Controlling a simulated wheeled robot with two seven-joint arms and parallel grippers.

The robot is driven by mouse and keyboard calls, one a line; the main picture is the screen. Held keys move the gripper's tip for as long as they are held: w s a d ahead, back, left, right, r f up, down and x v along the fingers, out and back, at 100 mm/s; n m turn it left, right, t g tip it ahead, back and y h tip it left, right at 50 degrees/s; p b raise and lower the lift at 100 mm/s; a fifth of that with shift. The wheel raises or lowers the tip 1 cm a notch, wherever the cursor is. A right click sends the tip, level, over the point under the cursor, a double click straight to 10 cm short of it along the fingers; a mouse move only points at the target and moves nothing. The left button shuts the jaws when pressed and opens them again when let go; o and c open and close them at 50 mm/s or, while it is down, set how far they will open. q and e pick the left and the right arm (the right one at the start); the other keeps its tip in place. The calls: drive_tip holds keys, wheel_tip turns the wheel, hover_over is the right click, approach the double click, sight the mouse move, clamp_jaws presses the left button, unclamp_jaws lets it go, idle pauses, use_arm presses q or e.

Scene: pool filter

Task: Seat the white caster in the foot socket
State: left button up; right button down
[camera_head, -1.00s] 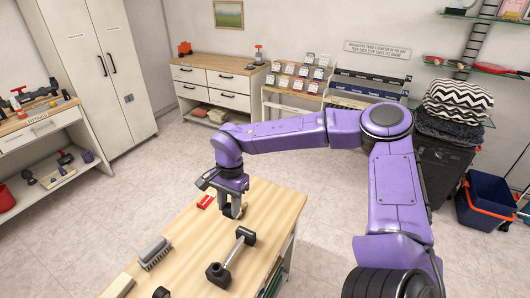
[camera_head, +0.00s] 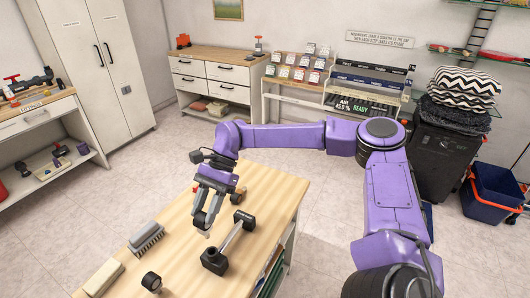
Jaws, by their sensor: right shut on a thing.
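My right gripper (camera_head: 207,222) is above the wooden workbench (camera_head: 185,255), pointing down. It is shut on a small pale piece at its fingertips, which looks like the white caster; the fingers hide most of it. Just right of it, a metal rod (camera_head: 231,236) joins a black block (camera_head: 214,261) at the near end to a black end piece (camera_head: 243,219) at the far end. A round hole shows in the near block's side; I cannot tell if it is the foot socket. A small black wheel (camera_head: 151,282) stands near the front edge. My left gripper is not in view.
A grey brush (camera_head: 146,237) and a pale block (camera_head: 103,277) lie at the left of the bench. A small dark and brown part (camera_head: 239,193) lies behind my gripper. Cabinets (camera_head: 217,84) and shelves stand away along the walls.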

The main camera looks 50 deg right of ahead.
drive_tip(key=shift+f, duration=0.1)
wheel_tip(320, 180, down, 5)
drive_tip(key=b, duration=0.4)
drive_tip(key=shift+f+b, duration=0.2)
drive_tip(key=shift+b, duration=0.15)
drive_tip(key=shift+b, duration=0.4)
idle(0.6)
drive_tip(key=shift+f+b, duration=1.8)
drive_tip(key=shift+f, duration=0.25)
drive_tip(key=c, duration=0.7)
unclamp_jaws()
drive_tip(key=shift+o, duration=0.2)
drive_tip(key=p+v, duration=0.2)
drive_tip(key=v, duration=0.3)
drive_tip(key=shift+p, duration=0.35)
